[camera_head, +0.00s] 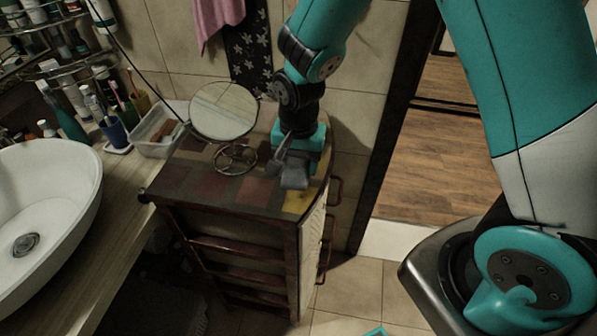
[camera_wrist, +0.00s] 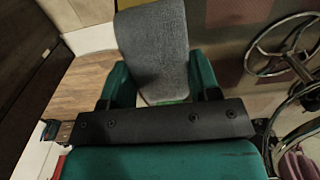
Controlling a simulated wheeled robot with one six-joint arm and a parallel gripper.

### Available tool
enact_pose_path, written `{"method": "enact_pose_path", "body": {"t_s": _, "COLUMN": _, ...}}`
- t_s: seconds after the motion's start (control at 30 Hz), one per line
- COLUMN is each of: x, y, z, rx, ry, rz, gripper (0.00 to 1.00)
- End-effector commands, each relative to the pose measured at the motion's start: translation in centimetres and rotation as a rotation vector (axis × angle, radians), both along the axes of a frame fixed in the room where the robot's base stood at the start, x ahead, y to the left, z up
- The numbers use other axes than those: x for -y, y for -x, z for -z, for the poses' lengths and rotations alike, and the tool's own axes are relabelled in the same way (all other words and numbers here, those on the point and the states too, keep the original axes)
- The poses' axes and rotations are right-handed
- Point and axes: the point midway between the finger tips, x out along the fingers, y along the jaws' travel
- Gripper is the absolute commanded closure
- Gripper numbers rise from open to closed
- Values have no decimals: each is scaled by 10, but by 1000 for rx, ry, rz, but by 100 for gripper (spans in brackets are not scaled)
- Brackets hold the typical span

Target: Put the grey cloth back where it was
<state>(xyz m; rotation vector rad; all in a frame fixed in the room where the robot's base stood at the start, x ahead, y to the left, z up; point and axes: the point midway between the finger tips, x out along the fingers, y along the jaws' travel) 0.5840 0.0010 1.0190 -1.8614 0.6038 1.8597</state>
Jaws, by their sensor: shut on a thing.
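The grey cloth (camera_head: 295,172) is at the front right of the top of a small drawer cabinet (camera_head: 222,190). In the wrist view the cloth (camera_wrist: 154,48) lies between the two fingers and reaches out beyond them. My gripper (camera_head: 287,158) points down over the cabinet top and is shut on the cloth. It also shows in the wrist view (camera_wrist: 158,88). I cannot tell whether the cloth's underside touches the cabinet top.
A round mirror on a stand (camera_head: 225,112) stands on the cabinet just left of my gripper. A clear plastic box (camera_head: 160,128), cups with toothbrushes and a white basin (camera_head: 45,200) are on the counter at left. A doorway is at right.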

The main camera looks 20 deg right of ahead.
Motion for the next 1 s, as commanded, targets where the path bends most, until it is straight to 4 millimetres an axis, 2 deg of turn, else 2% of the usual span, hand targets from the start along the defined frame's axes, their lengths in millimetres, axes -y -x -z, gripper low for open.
{"method": "enact_pose_path", "body": {"t_s": 0.3, "x": 0, "y": 0, "z": 38, "rx": -1, "ry": 0, "rz": 0, "gripper": 63}}
{"method": "enact_pose_path", "body": {"t_s": 0.67, "x": 0, "y": 0, "z": 43, "rx": 1, "ry": -1, "rz": 0, "gripper": 63}}
{"method": "enact_pose_path", "body": {"t_s": 0.7, "x": 0, "y": 0, "z": 42, "rx": 1, "ry": -1, "rz": 0, "gripper": 37}}
{"method": "enact_pose_path", "body": {"t_s": 0.8, "x": 0, "y": 0, "z": 42, "rx": 1, "ry": -1, "rz": 0, "gripper": 18}}
{"method": "enact_pose_path", "body": {"t_s": 1.0, "x": 0, "y": 0, "z": 42, "rx": 1, "ry": -1, "rz": -1, "gripper": 18}}
